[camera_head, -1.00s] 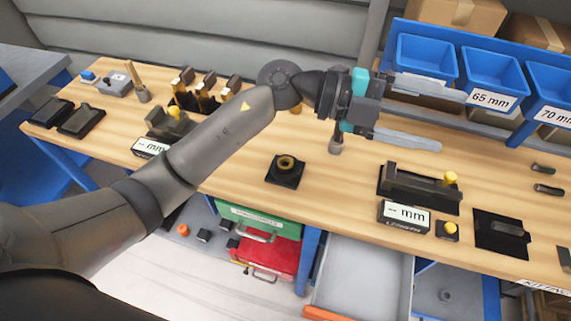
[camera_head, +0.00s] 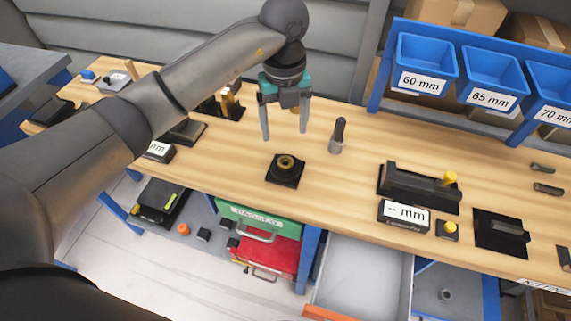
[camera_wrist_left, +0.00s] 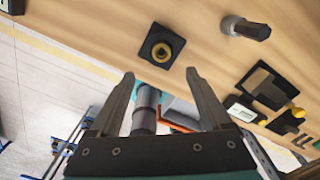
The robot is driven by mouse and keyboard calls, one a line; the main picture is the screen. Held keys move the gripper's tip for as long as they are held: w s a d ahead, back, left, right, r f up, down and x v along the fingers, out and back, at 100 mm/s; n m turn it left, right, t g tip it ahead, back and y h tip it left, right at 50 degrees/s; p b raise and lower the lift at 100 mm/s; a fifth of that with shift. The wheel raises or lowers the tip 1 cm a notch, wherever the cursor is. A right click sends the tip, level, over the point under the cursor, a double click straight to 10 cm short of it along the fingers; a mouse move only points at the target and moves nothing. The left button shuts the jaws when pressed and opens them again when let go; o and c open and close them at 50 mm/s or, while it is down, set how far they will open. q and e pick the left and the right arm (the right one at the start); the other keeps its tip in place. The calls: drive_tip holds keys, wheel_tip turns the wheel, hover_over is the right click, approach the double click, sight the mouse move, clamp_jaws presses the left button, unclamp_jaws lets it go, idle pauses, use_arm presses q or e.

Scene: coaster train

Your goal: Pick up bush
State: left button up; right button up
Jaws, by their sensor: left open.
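The bush (camera_head: 286,161) is a small brass-coloured ring sitting on a black square base (camera_head: 284,179) on the wooden workbench. It also shows in the left wrist view as a brass ring (camera_wrist_left: 162,49) beyond the fingertips. My left gripper (camera_head: 284,135) is open and empty, fingers pointing down, above and slightly behind the bush. The same gripper shows in the left wrist view (camera_wrist_left: 160,74) with its two fingers apart and nothing between them near the tips. My right gripper is not in view.
A dark-handled tool (camera_head: 338,135) stands upright just right of the bush. A black gauge with a yellow knob (camera_head: 420,185) and a "mm" display (camera_head: 404,215) are further right. Blue bins (camera_head: 426,62) stand at the back right. An open drawer (camera_head: 365,275) is below the bench front.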

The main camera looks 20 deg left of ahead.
sight(286, 157)
use_arm(q)
wheel_tip(286, 157, down, 11)
drive_tip(key=shift+d+r, duration=0.15)
drive_tip(key=shift+r, duration=0.05)
idle(0.3)
drive_tip(key=shift+c, duration=0.4)
clamp_jaws()
drive_tip(key=shift+w, duration=0.1)
